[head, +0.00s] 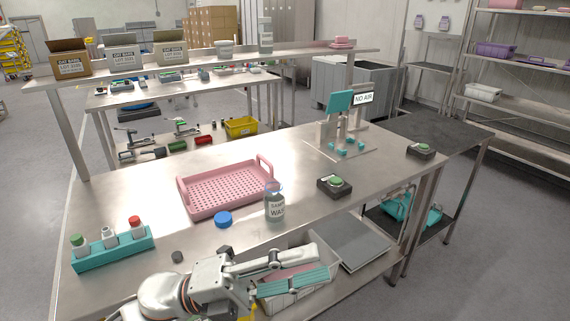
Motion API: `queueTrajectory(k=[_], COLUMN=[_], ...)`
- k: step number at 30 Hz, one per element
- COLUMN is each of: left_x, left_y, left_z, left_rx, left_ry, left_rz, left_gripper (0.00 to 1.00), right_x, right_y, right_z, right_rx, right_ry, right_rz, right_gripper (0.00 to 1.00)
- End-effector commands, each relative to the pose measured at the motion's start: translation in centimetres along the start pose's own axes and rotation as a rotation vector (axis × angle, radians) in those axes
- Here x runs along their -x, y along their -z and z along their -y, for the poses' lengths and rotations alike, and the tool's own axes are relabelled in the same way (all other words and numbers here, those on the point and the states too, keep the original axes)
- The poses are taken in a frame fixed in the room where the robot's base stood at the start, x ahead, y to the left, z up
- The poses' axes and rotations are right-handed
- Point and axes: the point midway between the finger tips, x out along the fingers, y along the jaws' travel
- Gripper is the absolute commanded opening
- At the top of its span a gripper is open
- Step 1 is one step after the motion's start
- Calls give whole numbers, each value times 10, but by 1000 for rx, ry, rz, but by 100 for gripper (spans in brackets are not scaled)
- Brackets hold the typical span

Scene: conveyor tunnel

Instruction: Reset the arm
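My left arm comes in at the bottom of the head view, left of centre. Its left gripper (302,267) points right, over the table's front edge and above the lower shelf. Its two fingers look spread apart, with nothing visible between them, so it appears open and empty. The gripper is in front of the clear labelled bottle (275,208) and apart from it. My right gripper is not in view.
A white bin (325,262) sits below, partly hidden.

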Motion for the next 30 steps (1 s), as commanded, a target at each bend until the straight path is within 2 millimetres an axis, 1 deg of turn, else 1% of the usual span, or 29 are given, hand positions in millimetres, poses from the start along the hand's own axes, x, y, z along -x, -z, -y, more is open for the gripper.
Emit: queueTrajectory(k=[1, 2, 4, 5, 6, 7, 8, 9, 10, 11, 12, 13, 14, 15, 17, 18, 20, 21, 23, 24, 25, 27, 30], left_x=[8, 15, 36, 47, 63, 76, 91, 112, 128, 144, 165, 181, 196, 216, 245, 264, 290, 305, 326, 337, 345, 358, 371], left_y=[-15, -25, -49, -58, -69, -76, -82, -87, -90, -91, -90, -88, -84, -77, -64, -52, -32, -17, 5, 19, 28, 48, 67], left_z=[-6, -9, -21, -28, -40, -50, -61, -78, -91, -105, -123, -136, -150, -169, -195, -212, -236, -251, -270, -281, -288, -301, -312], left_rx=[77, 123, 230, 278, 342, 391, 441, 509, 559, 607, 669, 714, 758, 817, 899, 954, 1032, 1080, 1146, 1185, 1210, 1259, 1304], left_ry=[45, 70, 121, 140, 163, 178, 192, 208, 217, 226, 234, 239, 242, 245, 247, 247, 244, 241, 236, 232, 229, 221, 216], left_rz=[107, 172, 329, 397, 487, 556, 626, 717, 786, 851, 934, 993, 1051, 1126, 1233, 1302, 1399, 1460, 1540, 1587, 1618, 1677, 1730], left_gripper=[34, 34, 34, 34, 34, 34, 34, 34, 34, 34, 34, 34, 34, 34, 34, 34, 34, 34, 34, 34, 34, 34, 34], right_x=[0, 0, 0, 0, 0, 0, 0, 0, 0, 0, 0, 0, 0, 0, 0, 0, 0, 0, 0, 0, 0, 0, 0], right_y=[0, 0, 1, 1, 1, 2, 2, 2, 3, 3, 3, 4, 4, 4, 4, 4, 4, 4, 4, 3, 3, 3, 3], right_z=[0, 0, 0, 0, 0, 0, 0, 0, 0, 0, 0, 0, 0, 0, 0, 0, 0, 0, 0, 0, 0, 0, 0], right_rx=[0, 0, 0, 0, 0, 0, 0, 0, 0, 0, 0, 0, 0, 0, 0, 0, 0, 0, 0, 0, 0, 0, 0], right_ry=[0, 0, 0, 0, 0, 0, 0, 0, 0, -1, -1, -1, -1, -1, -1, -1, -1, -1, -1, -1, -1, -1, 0], right_rz=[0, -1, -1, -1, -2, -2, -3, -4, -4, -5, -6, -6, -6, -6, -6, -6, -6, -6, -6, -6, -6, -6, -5], right_gripper=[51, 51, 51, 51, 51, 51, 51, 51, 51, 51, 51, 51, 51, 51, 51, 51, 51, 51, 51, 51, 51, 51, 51])
